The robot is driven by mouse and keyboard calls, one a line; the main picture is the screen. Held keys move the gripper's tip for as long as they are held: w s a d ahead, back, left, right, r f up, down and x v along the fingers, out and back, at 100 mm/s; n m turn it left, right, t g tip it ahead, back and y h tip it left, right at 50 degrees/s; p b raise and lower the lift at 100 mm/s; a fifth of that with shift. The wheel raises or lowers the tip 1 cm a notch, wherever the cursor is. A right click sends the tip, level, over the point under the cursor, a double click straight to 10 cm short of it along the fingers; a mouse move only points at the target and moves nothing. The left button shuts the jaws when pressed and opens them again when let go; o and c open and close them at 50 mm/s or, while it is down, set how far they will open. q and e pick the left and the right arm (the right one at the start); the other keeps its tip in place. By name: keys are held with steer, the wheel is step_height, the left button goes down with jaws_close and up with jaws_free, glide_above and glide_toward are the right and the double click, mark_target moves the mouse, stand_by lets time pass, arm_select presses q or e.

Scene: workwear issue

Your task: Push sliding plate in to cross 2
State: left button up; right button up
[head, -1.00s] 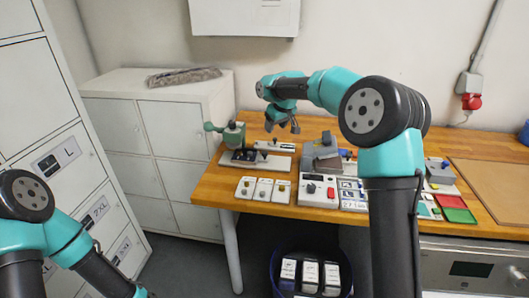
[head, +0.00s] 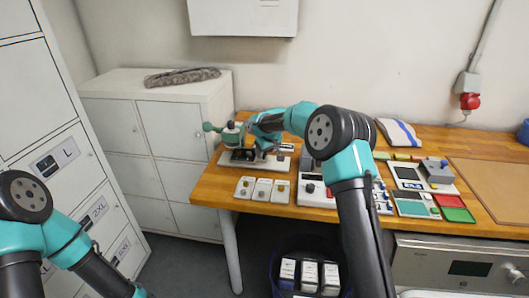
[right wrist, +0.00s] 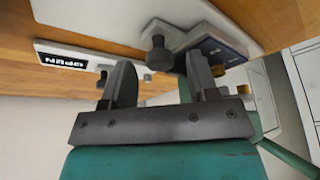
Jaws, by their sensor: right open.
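The press with the green lever (head: 230,133) stands at the left end of the wooden table, on a pale base (head: 228,161). The sliding plate appears to be the dark plate (right wrist: 222,48) on this base in the right wrist view, with a dark knob (right wrist: 157,54) beside it. Its crosses cannot be made out. My right gripper (head: 264,152) is at the press's right side, partly hiding it. In the right wrist view the two fingers (right wrist: 160,85) are apart with nothing gripped. The knob shows beyond the gap; contact cannot be told. My left gripper is out of view.
A brown board (head: 495,185) is at the far right.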

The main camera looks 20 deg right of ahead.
steer(key=shift+w+f, duration=0.2)
steer(key=shift+f, duration=0.25)
jaws_close()
stand_by(0.3)
